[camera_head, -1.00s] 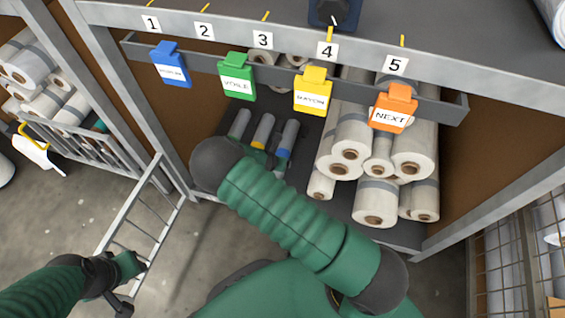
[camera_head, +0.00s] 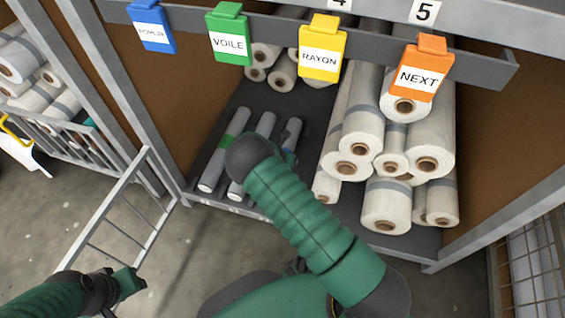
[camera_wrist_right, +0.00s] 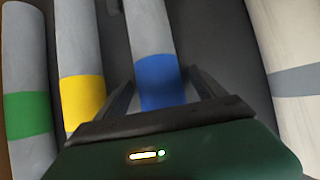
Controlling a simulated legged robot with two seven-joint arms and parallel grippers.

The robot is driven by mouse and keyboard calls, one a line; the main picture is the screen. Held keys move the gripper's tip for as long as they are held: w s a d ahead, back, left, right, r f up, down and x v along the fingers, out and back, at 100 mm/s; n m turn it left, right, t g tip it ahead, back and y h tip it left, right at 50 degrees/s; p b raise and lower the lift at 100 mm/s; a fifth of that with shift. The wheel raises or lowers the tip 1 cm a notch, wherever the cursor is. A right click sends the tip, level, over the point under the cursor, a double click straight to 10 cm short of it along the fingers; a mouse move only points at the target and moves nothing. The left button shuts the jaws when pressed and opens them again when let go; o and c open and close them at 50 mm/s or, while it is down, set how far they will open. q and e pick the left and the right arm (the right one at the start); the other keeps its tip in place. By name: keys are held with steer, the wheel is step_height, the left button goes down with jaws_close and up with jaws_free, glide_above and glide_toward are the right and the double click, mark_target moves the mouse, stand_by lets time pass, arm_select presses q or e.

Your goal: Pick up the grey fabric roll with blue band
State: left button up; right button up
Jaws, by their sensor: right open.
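The grey fabric roll with the blue band (camera_wrist_right: 160,80) lies on the dark shelf as the rightmost of three thin grey rolls. Its far end also shows in the head view (camera_head: 292,128), while my right arm covers its near part. My right gripper (camera_wrist_right: 161,78) is open in the wrist view, one finger on each side of this roll near the blue band. It appears empty, and I cannot tell whether the fingers touch the roll. In the head view it is mostly hidden behind my forearm. My left gripper (camera_head: 130,282) is at the lower left, away from the rolls; its jaw state is unclear.
Grey rolls with a green band (camera_wrist_right: 28,112) and a yellow band (camera_wrist_right: 82,100) lie left of the blue-banded one. Large white rolls (camera_head: 362,132) are stacked to the right. A rail with coloured tags (camera_head: 324,49) crosses above. A metal ladder-like rack (camera_head: 125,215) stands left.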

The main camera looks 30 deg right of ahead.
steer(key=shift+r, duration=0.1)
jaws_close()
stand_by(0.3)
